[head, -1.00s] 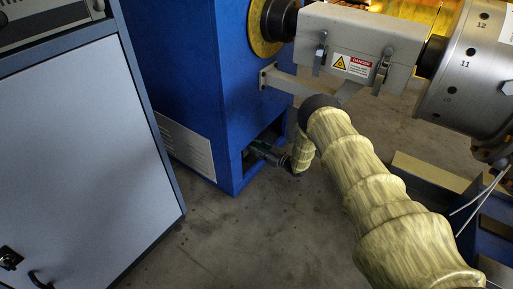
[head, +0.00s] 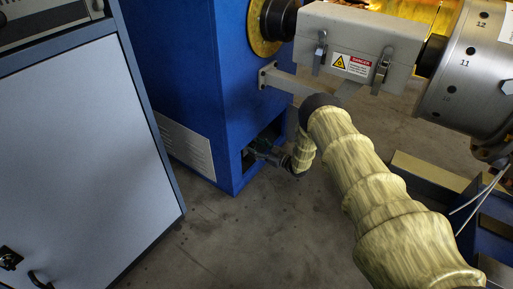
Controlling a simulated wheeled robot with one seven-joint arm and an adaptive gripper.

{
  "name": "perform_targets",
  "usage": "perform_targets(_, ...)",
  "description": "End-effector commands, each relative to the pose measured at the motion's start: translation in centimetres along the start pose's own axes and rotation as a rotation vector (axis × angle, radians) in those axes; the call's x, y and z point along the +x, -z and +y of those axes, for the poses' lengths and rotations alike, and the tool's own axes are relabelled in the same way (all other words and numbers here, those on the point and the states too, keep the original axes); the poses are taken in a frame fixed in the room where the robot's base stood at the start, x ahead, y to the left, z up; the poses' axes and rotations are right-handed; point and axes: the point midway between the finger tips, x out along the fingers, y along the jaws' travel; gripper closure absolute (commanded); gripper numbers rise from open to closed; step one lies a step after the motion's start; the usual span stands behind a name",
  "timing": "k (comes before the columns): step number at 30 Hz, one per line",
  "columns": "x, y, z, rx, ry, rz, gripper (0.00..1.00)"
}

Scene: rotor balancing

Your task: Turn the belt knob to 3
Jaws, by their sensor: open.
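My gripper (head: 254,153) is at the dark recess (head: 264,143) low in the blue machine housing (head: 195,75). It points left into the opening, at the end of my yellow-sleeved arm. It is small and dark in this view, and its fingers can hardly be told apart from the recess. The belt knob cannot be made out; the recess is in shadow and partly covered by my gripper and wrist. I cannot tell whether my fingers touch anything in there.
A grey cabinet (head: 85,150) stands at the left. A guard box (head: 358,42) with a danger label sits above my arm on a bracket (head: 290,80). A numbered metal rotor (head: 480,85) is at the right. The floor (head: 255,230) between cabinet and arm is clear.

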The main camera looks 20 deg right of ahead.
Motion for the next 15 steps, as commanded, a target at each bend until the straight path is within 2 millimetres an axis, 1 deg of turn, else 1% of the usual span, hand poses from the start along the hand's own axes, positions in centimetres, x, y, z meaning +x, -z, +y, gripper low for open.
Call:
perform_targets(5,-2.6,-0.1,0.1,0.000,-0.002,-0.003,0.45)
perform_targets(12,-7.0,-0.1,0.1,0.001,-0.003,-0.002,0.45)
perform_targets(15,-8.6,-0.1,0.1,0.001,-0.002,-0.002,0.45)
